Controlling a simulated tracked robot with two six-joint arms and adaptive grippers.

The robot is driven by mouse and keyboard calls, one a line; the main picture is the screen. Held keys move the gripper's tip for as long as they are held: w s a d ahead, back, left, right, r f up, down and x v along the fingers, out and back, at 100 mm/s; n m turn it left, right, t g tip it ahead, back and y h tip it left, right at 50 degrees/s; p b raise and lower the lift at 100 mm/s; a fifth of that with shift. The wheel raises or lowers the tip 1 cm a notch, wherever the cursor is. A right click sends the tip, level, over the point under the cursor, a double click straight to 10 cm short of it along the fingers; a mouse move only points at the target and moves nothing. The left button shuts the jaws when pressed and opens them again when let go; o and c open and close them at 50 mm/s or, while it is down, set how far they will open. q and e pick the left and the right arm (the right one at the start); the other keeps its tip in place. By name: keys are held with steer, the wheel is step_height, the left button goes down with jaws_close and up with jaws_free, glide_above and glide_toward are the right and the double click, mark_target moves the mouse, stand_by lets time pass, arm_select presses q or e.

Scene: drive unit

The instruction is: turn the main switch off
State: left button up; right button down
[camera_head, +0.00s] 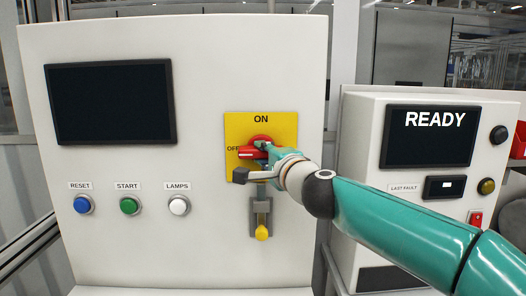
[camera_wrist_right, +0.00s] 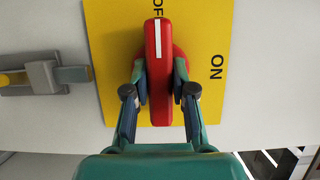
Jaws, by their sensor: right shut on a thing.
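The main switch is a red handle (camera_head: 249,153) on a yellow plate (camera_head: 235,128) marked ON at the top and OFF at the left. The handle lies about level, with its white-striped end towards OFF. In the right wrist view the red handle (camera_wrist_right: 158,65) stands between the two fingers, its stripe running towards the partly hidden OFF lettering. My right gripper (camera_wrist_right: 158,88) is shut on the handle, one finger on each side. In the head view my right gripper (camera_head: 266,152) covers part of the handle. My left gripper is not in view.
Below the plate is a grey latch with a yellow knob (camera_head: 262,233). Reset (camera_head: 82,205), start (camera_head: 129,205) and lamps (camera_head: 178,205) buttons sit to the left, under a dark screen (camera_head: 110,102). A cabinet at right has a display (camera_head: 428,136) reading READY.

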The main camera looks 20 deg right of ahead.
steer(key=c, duration=1)
jaws_free()
steer(key=shift+f, duration=0.15)
steer(key=shift+o, duration=0.2)
steer(key=s+d, duration=0.1)
steer(key=s, duration=1.1)
steer(key=shift+w+d+f, duration=0.1)
steer(key=shift+d, duration=0.05)
